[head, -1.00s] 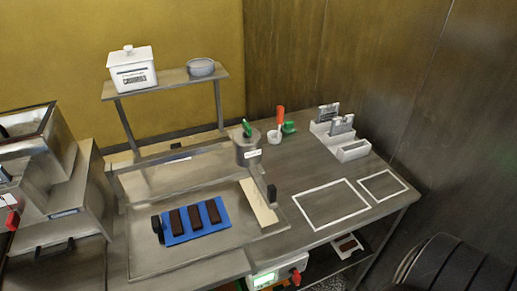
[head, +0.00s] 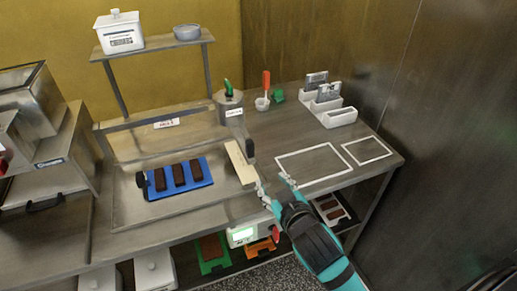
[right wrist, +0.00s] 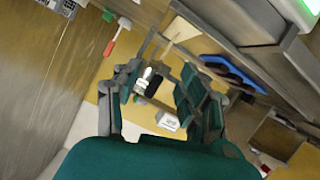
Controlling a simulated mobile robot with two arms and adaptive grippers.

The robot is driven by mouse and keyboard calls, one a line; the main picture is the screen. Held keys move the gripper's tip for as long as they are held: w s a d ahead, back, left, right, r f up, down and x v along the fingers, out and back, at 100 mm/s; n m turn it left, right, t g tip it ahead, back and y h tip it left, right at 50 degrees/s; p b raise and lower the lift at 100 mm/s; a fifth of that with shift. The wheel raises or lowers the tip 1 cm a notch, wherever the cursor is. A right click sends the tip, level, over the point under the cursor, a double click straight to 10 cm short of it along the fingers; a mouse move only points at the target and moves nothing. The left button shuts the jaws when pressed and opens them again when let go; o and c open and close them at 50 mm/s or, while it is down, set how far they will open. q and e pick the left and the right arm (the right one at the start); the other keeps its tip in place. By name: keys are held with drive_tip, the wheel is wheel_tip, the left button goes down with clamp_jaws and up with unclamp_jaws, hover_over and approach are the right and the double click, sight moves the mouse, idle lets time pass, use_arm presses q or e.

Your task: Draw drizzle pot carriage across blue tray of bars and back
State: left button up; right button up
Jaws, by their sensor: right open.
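The grey drizzle pot (head: 230,109), with a white label and a green handle on top, stands at the back right corner of the steel drip pan. A black knob (head: 250,147) stands upright in front of it, near a pale strip (head: 239,161). The blue tray (head: 206,181) lies in the pan with three dark bars (head: 179,175) across it. My right gripper (head: 275,186) is open and empty, in front of and right of the knob, apart from it. In the right wrist view, a dark knob (right wrist: 154,86) shows between the open fingers. My left gripper is not in view.
A red-handled tool in a small white cup (head: 262,103) and a white holder (head: 338,117) stand at the back right. Two white outlined areas (head: 313,165) on the right of the bench are empty. A shelf (head: 153,44) with a white box stands behind.

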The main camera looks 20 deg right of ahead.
drive_tip(key=w+a+r+n+t+y, duration=0.2)
drive_tip(key=a+r+n+t+y, duration=0.25)
drive_tip(key=r, duration=0.75)
drive_tip(key=w+a+r+n+t+y, duration=0.2)
drive_tip(key=a+r+n+t+y, duration=0.25)
drive_tip(key=r, duration=0.65)
drive_tip(key=s+a+r+n+g+y, duration=0.3)
drive_tip(key=s+a+n+g+y, duration=0.3)
drive_tip(key=n+g, duration=0.5)
drive_tip(key=s+a+r+n+g+y, duration=0.35)
drive_tip(key=a+n+g+y, duration=0.5)
drive_tip(key=n, duration=0.35)
drive_tip(key=n+h, duration=0.1)
drive_tip(key=h, duration=2.2)
approach(250, 142)
drive_tip(key=shift+t, duration=0.35)
drive_tip(key=p+x, duration=0.1)
drive_tip(key=x, duration=0.2)
drive_tip(key=p+x, duration=0.1)
drive_tip(key=x, duration=0.3)
drive_tip(key=p+x, duration=0.2)
drive_tip(key=x, duration=0.2)
drive_tip(key=shift+s+f, duration=0.25)
drive_tip(key=shift+f, duration=0.1)
